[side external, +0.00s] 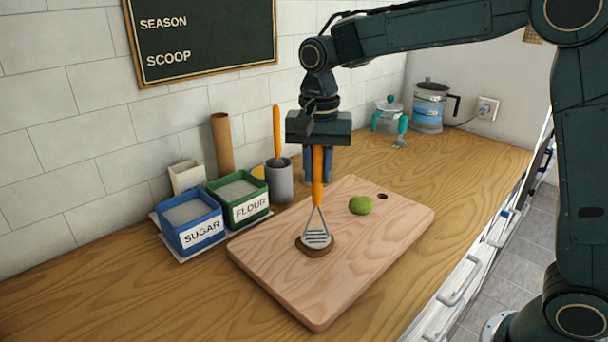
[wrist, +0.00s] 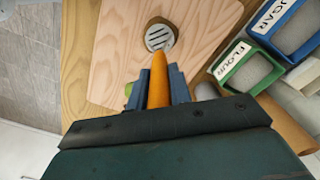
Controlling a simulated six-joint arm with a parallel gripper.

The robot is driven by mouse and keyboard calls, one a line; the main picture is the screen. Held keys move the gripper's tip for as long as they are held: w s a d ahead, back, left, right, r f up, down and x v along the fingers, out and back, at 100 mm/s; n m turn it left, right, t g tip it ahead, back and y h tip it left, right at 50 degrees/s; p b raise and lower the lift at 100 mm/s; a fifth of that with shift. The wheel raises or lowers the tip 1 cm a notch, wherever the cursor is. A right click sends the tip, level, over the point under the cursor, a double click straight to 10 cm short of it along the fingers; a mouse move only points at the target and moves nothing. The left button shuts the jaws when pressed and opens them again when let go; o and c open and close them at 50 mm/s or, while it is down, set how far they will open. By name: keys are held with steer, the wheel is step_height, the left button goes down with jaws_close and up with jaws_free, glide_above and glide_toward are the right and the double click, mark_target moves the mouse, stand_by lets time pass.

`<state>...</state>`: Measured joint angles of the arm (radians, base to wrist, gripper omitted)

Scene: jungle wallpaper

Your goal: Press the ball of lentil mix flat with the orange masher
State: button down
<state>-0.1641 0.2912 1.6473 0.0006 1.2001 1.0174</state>
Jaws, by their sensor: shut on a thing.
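My gripper (side external: 318,165) is shut on the upright orange handle of the masher (side external: 317,185), above the cutting board (side external: 375,240). The masher's slotted metal head rests on a brown, flattened disc of lentil mix (side external: 303,246) on the board. Only the disc's rim shows around the head. In the wrist view, the orange handle (wrist: 158,85) runs between my gripper's blue fingers (wrist: 160,88), and the slotted head (wrist: 159,38) covers most of the brown disc (wrist: 148,27). A green lump (side external: 361,205) lies on the board, right of the masher.
Blue sugar (side external: 190,226) and green flour (side external: 239,200) containers stand on a tray to the left. A grey cup (side external: 279,183) with an orange-handled utensil is behind the board. A kettle (side external: 430,107) and a glass pot (side external: 388,116) stand at the back. The counter's front right is clear.

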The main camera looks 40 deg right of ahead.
steer(key=shift+f, duration=0.15)
steer(key=shift+r, duration=2.35)
